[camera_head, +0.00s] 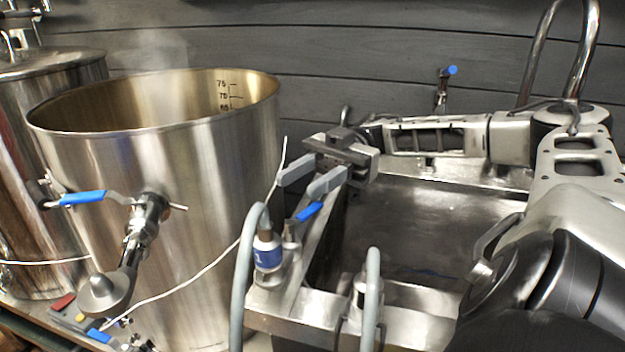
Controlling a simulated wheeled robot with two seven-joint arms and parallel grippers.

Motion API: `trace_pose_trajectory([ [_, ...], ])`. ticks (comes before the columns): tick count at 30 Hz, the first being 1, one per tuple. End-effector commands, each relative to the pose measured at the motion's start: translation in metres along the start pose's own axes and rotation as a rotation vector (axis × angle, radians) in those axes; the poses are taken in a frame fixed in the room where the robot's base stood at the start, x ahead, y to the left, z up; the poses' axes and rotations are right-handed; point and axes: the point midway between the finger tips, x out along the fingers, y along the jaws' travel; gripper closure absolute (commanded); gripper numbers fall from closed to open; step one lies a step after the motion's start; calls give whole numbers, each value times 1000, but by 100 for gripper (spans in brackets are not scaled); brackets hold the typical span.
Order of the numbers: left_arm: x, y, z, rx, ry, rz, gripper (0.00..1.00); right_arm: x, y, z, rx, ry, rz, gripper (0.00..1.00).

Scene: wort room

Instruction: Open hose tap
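My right gripper (297,187) reaches in from the right over the left edge of the metal sink. Its two grey fingers are apart, with nothing seen between them. Just below the fingertips is a tap with a blue lever (309,212), beside a grey hose (243,275) with a blue and white connector (267,253). I take this as the hose tap; the gripper looks close above the lever, but I cannot tell if they touch. Part of the tap body is hidden. My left gripper is out of view.
A large open steel kettle (185,150) steams at left, with a blue-handled valve (83,198). A thin white cable crosses its front. The sink (430,225) is largely empty. Another blue-handled tap (450,71) stands at the back, by the dark plank wall.

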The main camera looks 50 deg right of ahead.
Motion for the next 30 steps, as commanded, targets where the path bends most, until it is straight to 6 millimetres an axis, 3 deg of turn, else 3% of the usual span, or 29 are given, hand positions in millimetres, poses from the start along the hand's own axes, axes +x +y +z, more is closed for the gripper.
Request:
trace_pose_trajectory([
  [12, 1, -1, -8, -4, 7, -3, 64, 54, -50, -31, 3, -1, -1, 63],
  [25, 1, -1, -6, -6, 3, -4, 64, 62, -57, -35, 2, 1, 1, 63],
  [26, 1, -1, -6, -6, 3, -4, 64, 62, -57, -35, 2, 1, 1, 66],
  [30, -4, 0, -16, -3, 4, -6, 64, 64, -54, -42, -3, 7, 5, 100],
])
